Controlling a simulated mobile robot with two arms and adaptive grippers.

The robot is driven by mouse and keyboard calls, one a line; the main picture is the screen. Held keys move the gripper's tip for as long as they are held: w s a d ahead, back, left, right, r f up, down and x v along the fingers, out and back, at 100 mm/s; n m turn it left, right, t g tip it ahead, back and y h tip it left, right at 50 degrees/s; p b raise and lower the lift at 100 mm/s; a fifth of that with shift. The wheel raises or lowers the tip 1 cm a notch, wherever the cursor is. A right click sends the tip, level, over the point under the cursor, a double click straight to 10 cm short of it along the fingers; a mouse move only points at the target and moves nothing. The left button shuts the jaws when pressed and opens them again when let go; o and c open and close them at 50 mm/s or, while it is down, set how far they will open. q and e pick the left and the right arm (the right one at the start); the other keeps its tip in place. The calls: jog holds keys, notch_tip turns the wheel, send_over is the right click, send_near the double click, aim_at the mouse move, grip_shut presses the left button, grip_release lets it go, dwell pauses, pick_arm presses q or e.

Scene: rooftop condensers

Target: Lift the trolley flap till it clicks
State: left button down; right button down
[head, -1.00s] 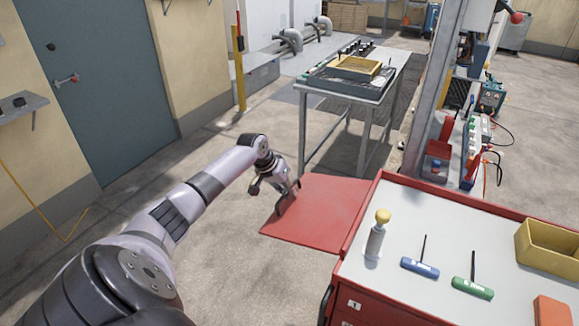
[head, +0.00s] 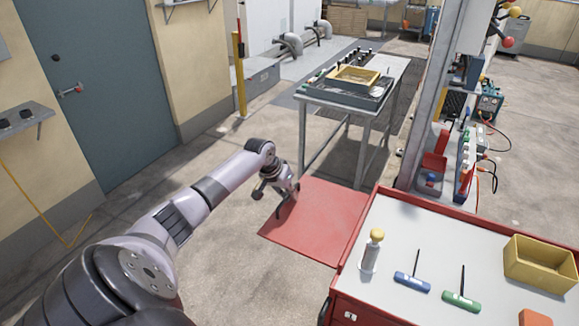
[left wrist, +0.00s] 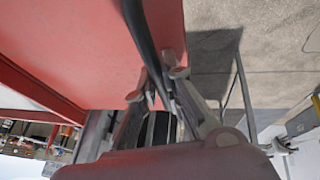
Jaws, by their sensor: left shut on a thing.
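The red trolley flap (head: 318,222) extends from the left side of the red trolley (head: 340,305), sloping down slightly or nearly level; its exact angle is hard to tell. My left gripper (head: 287,203) is at the flap's outer edge, shut on it. The flap's support underneath is hidden in the head view. My right gripper is not in view.
A metal table (head: 350,112) with a tray stands behind the flap. Floor left of the flap is clear.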

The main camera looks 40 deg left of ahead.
pick_arm(q)
jog(key=shift+d+f, duration=0.1)
jog(key=c, duration=1.7)
grip_release()
jog(key=shift+s, duration=0.1)
jog(key=v, duration=1.2)
